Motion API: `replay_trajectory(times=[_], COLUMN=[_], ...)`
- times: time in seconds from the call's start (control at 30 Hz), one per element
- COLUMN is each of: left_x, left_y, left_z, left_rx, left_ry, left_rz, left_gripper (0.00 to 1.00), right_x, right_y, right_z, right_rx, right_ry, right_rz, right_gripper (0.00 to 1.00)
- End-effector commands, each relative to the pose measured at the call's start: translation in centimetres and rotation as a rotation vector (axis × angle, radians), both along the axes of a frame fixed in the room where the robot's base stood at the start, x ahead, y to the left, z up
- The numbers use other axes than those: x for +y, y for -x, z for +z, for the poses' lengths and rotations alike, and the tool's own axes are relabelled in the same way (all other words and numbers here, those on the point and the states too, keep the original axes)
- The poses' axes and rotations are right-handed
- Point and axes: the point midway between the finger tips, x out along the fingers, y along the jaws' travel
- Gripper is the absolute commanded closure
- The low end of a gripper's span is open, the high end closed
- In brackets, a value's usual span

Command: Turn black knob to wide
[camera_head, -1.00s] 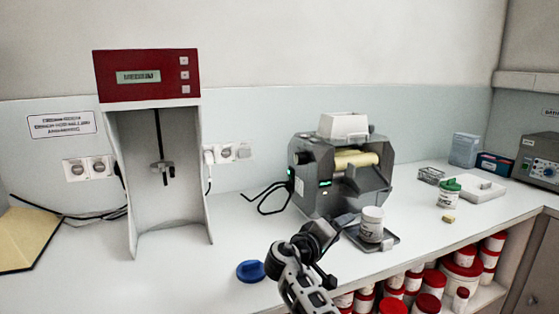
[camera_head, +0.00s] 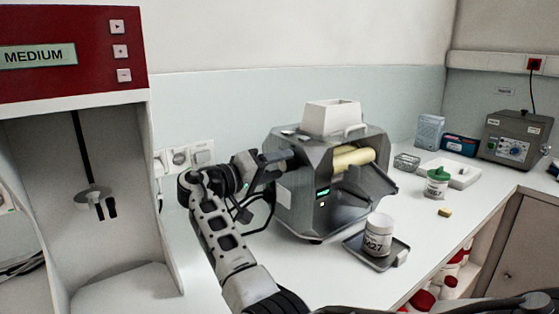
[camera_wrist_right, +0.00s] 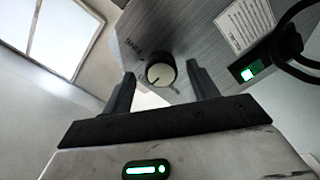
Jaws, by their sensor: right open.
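The mill (camera_head: 300,190) is a grey machine with a white hopper on top and a cream roller at its front. Its knob (camera_wrist_right: 160,74), with a pale face and a dark rim, shows on the brushed metal side panel in the right wrist view. Small lettering beside it is too blurred to read surely. My right gripper (camera_head: 274,160) is at the mill's left side in the head view, hiding the knob there. Its two fingers are apart, one on either side of the knob in the wrist view. I cannot tell whether they touch it. My left gripper is not in view.
A white jar (camera_head: 378,236) stands on a small tray (camera_head: 397,262) in front of the mill. A red-topped dispenser (camera_head: 80,45) reading MEDIUM stands at left. A black cable (camera_wrist_right: 285,45) hangs near the panel. A green-lidded jar (camera_head: 437,184) stands at right.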

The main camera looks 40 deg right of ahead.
Motion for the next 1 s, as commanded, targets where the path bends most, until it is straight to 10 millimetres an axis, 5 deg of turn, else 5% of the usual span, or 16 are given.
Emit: replay_trajectory(times=[0.43, 0.6, 1.0], left_x=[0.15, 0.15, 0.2], left_y=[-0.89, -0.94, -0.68], left_z=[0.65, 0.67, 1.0], left_rx=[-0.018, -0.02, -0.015], left_ry=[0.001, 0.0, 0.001], left_rz=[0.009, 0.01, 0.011], left_gripper=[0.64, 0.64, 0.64], right_x=[-1.55, -1.53, -1.5], right_y=[0.16, 0.15, 0.14], right_z=[-0.05, -0.05, 0.1], right_rx=[0.0, 0.0, 0.05], right_ry=[0.001, 0.001, -0.005], right_rz=[0.002, 0.002, 0.002], right_gripper=[0.41, 0.85, 0.85])
